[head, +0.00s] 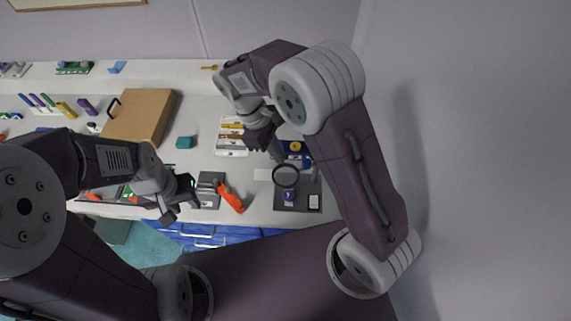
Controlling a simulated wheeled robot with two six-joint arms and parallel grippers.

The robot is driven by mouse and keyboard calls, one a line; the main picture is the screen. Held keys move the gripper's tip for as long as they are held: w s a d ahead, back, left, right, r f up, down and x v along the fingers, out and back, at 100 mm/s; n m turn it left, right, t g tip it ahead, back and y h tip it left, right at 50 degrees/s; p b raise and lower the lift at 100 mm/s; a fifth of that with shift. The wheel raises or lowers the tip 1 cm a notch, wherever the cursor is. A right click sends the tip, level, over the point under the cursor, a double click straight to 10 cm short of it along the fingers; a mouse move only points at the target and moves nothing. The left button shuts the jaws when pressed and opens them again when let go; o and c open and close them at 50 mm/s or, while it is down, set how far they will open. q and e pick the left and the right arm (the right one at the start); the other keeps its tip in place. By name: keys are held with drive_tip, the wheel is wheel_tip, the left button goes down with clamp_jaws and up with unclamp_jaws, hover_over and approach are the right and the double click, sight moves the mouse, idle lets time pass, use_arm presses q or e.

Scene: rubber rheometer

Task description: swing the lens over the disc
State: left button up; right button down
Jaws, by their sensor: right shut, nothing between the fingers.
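The lens (286,176) is a round piece with a dark rim, at the right of the bench in the head view. It stands over a dark base plate (310,190), just above a purple knob (289,196) in the picture. I cannot clearly make out the disc. My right gripper (277,158) is shut and empty, just up and left of the lens rim; whether it touches the rim I cannot tell. My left gripper (183,201) is open and empty, over the front of the bench at left of centre.
An orange-handled tool (231,198) lies beside a grey block between my grippers. A white tray (231,151) with small pieces, a teal block (186,142) and a brown box (139,118) stand farther back. Blue drawers (205,238) are below the front edge.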

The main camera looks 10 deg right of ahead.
sight(293, 181)
drive_tip(key=shift+n, duration=0.6)
drive_tip(key=p+x, duration=0.1)
drive_tip(key=x, duration=0.8)
drive_tip(key=shift+a+f, duration=0.1)
drive_tip(key=shift+f, duration=0.25)
use_arm(q)
drive_tip(key=shift+a+r, duration=0.15)
drive_tip(key=shift+r, duration=0.4)
